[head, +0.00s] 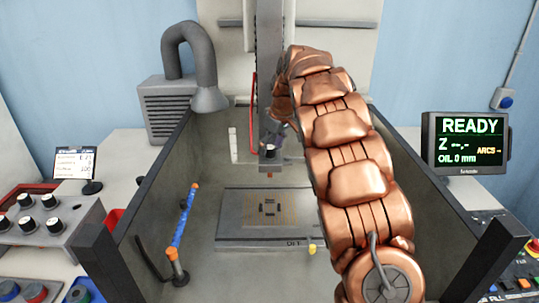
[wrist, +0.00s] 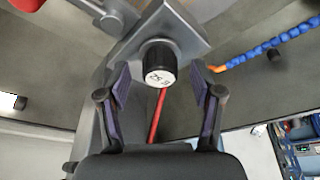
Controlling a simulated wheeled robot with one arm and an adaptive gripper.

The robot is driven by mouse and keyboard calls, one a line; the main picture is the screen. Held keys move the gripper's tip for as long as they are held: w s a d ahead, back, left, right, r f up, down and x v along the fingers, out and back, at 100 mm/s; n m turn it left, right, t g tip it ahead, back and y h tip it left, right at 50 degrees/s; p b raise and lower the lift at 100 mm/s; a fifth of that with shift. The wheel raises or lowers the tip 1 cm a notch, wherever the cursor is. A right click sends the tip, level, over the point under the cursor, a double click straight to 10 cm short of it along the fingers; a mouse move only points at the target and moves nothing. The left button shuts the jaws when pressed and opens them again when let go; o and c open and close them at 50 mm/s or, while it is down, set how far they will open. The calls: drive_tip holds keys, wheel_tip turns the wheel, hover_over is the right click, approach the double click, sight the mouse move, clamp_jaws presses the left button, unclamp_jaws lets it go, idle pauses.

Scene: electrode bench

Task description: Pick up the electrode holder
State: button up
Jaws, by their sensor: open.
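A short black cylinder with a white, printed end face, likely the electrode holder (wrist: 159,62), shows in the wrist view at a grey metal block (wrist: 183,28). My gripper (wrist: 160,75) is open, with one finger on each side of the cylinder and a visible gap to both. I cannot tell how deep the cylinder reaches between the fingers. In the head view a small dark part, likely the same holder (head: 269,151), shows at the lower end of the grey vertical column (head: 269,60). My copper-coloured arm hides my gripper there.
The column stands over an open-topped tank (head: 162,180) with a flat plate (head: 262,207) on its floor. A blue and orange hose (head: 184,222) rises at the tank's left. A red cable (wrist: 157,116) passes behind the cylinder. A screen (head: 466,143) reads READY.

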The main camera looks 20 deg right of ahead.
clamp_jaws()
idle(0.6)
